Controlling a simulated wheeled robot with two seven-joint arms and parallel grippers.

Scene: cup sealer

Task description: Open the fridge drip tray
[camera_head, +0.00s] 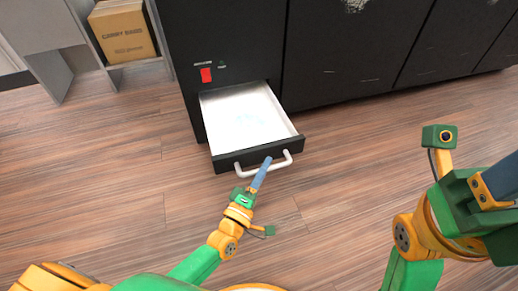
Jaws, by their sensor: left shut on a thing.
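The drip tray (245,118) is a white-lined drawer with a dark front panel, low in the black fridge (225,38). It stands pulled out over the floor. Its white bar handle (286,160) is on the front panel. My left gripper (265,163) is at the middle of the handle and is shut on it; the fingertips are small and partly hidden. My right arm is at the right of the view, away from the tray, with its gripper fingers not visible.
A red switch (206,75) is on the fridge front above the tray. A cardboard box (122,31) sits on a grey shelf at the upper left. Dark cabinets (355,50) continue to the right. The wood floor (120,180) in front is clear.

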